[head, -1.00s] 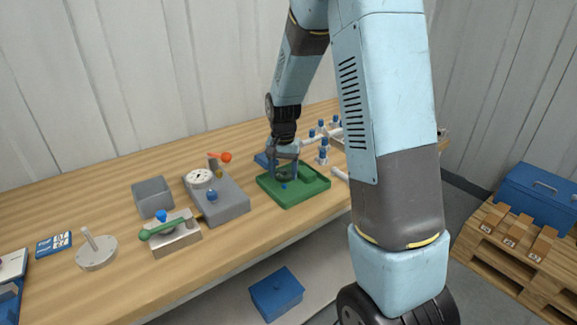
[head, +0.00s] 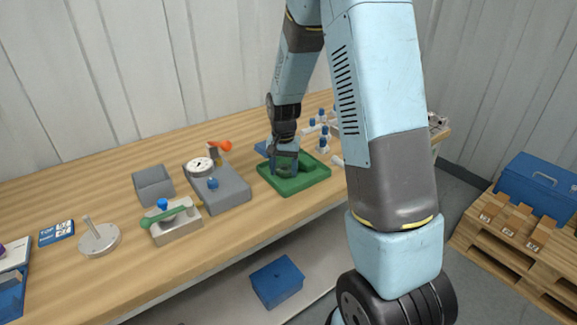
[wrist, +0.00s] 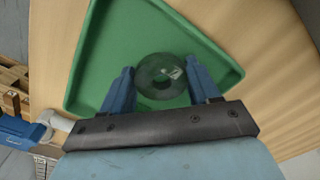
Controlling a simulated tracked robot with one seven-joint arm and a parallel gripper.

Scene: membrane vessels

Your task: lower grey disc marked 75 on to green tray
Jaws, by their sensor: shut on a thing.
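The grey disc (wrist: 145,75) is a round ring with a central hole and a small pale mark, too small to read. My gripper (wrist: 163,74) is shut on it, one blue finger on each side, in the wrist view. The green tray (wrist: 110,40) lies under and around the disc, with its raised rim at the edges. In the head view, my gripper (head: 286,168) points down inside the outline of the green tray (head: 292,190). The disc is mostly hidden by the fingers there. I cannot tell whether it touches the tray floor.
Blue-capped fittings (head: 323,143) stand close behind on the right. The bench front edge is near the tray.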

